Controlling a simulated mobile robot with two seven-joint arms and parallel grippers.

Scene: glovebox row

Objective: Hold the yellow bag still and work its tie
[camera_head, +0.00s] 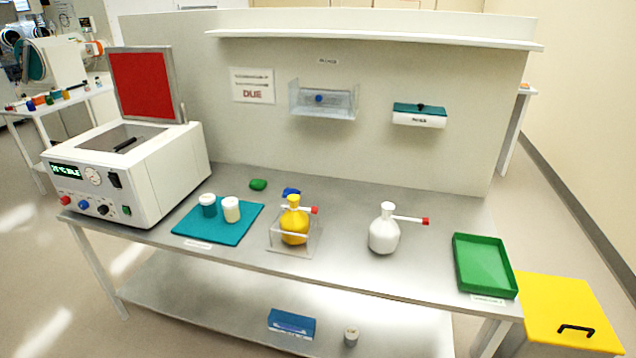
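The yellow bag (294,226) is a round pouch with a narrow neck, standing upright in a clear open holder (283,249) near the middle of the table. Its tie (302,209) sits at the neck, with a white stem and a red end sticking out to the right. A similar white bag (384,235) stands to its right without a holder; its tie (409,219) also points right with a red end. Neither of my grippers shows in the head view, and nothing touches either bag.
A white box (160,170) with a raised red-lined lid fills the table's left. A teal mat (237,229) with two small jars lies beside it. Green and blue lumps lie behind. A green tray (486,262) is at right, above a yellow-lidded bin (560,305).

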